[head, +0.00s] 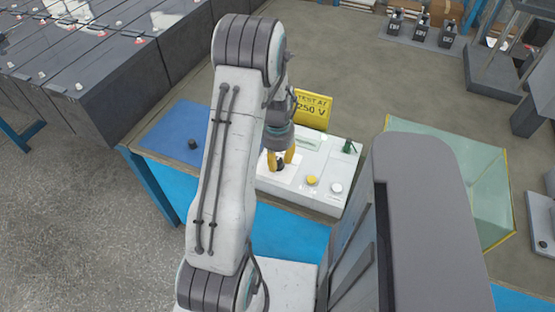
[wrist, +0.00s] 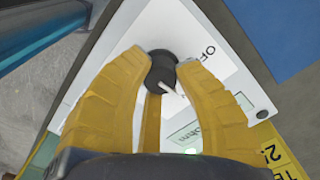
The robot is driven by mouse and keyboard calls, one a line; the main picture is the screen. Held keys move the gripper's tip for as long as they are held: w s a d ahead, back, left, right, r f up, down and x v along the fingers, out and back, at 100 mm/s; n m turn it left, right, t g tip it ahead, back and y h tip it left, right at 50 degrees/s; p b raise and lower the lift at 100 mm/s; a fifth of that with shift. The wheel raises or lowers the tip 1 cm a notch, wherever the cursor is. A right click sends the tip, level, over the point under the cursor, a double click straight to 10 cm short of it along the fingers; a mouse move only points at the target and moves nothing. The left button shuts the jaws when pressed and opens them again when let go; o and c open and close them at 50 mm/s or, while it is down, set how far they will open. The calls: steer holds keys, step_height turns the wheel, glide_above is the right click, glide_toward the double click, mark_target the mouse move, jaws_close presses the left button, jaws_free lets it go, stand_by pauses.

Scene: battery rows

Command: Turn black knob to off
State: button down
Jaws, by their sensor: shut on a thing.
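The black knob (wrist: 162,70) sits on a white panel of the test box (head: 320,185). In the head view my gripper (head: 280,160) points down at the left part of the box, and the knob (head: 280,164) shows only partly between the fingers. The fingers hide some of the panel's markings.
A yellow sign (head: 313,107) reading "TEST AT 250 V" stands behind the box. A clear greenish box (head: 440,170) stands farther right. A blue mat (head: 180,135) lies left.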

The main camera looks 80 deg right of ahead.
mark_target(278, 160)
steer(key=shift+f, duration=0.1)
steer(key=n+b, duration=0.2)
steer(key=n, duration=0.4)
steer(key=shift+b, duration=0.35)
steer(key=n+b, duration=0.1)
steer(key=n, duration=0.4)
steer(key=shift+a, duration=0.1)
steer(key=shift+n+b, duration=0.3)
steer(key=shift+n, duration=0.1)
steer(key=c, duration=0.9)
jaws_free()
steer(key=shift+o, duration=0.2)
step_height(278, 160, up, 12)
